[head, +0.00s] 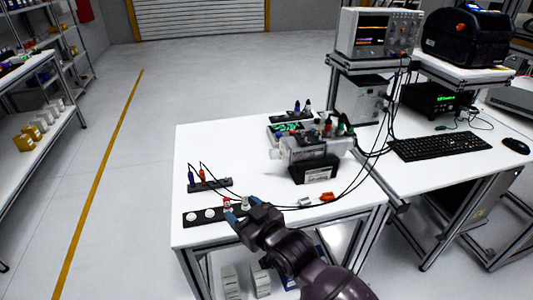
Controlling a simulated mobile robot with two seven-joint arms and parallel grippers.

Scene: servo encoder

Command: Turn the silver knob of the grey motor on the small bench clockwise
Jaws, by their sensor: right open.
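The grey motor (308,148) sits on a black mount (314,170) towards the back right of the small white bench (225,145). Its small silver knob (274,154) appears at the motor's left end. My right gripper (240,208) reaches in from the lower right over the bench's front part. It is open, with blue at its fingertips, and stands apart from the motor, in front and to the left of it. I see nothing between its fingers clearly. My left gripper is not in view.
A black socket strip (203,216) lies by the right gripper. A smaller black block (210,185) with plugs and thin cables lies behind it. A green board (290,128) is behind the motor. Black cables loop across the bench's right side. The bench's back left is clear.

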